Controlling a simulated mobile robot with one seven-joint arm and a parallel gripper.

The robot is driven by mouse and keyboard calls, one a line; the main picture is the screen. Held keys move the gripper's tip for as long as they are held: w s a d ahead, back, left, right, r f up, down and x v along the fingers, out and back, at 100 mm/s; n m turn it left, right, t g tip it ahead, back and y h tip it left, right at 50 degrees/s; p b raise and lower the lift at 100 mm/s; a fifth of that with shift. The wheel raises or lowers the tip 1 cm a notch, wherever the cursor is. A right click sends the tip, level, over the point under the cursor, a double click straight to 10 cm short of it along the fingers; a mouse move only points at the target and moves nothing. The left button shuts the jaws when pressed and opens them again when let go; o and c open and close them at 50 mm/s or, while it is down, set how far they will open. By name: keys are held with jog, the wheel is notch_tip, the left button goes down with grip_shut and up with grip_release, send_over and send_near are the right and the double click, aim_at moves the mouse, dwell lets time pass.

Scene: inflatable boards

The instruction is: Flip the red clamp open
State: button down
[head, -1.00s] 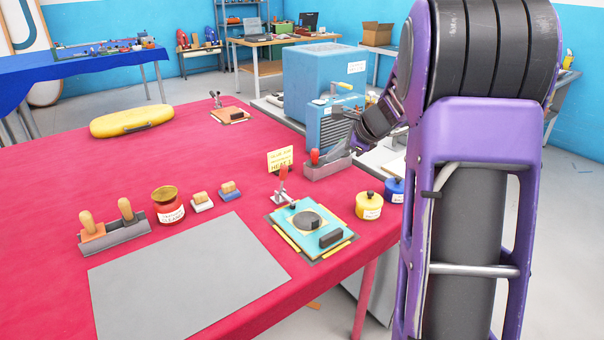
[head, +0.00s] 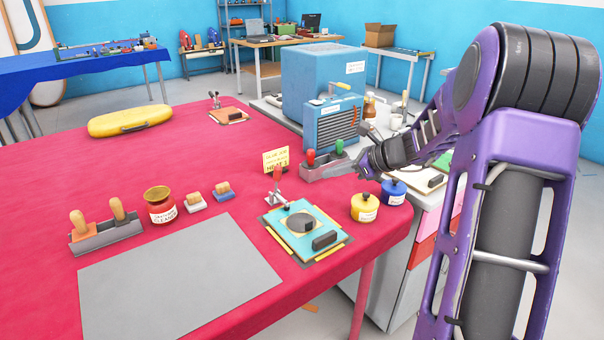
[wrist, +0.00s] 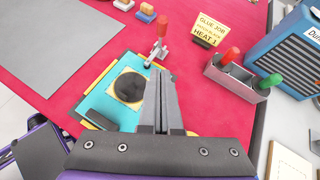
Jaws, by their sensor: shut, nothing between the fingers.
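The red clamp (head: 277,186) stands at the back edge of the teal board (head: 295,232). Its red handle points up, and its metal arm reaches over the board's edge with a black tip low at the board. In the wrist view the clamp (wrist: 158,48) is beyond my fingertips, upper middle. The teal board (wrist: 97,100), with a dark round pad on a yellow patch, lies below and left of my fingers. My gripper (head: 362,166) is right of the clamp and apart from it. In the wrist view my gripper (wrist: 160,75) is shut and empty.
A grey holder (head: 318,178) with red-handled and green-handled tools stands close to my gripper. A yellow sign (head: 276,160) is behind the clamp. Yellow (head: 364,208) and blue (head: 393,192) jars stand right of the board. A blue heater (head: 332,122) is behind. A grey mat (head: 180,280) lies left.

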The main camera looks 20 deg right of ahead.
jog(key=w+a+r+b+x, duration=0.1)
jog(key=r+x, duration=0.1)
jog(key=x, duration=1)
jog(key=shift+a, duration=0.25)
jog(key=shift+w+r, duration=0.15)
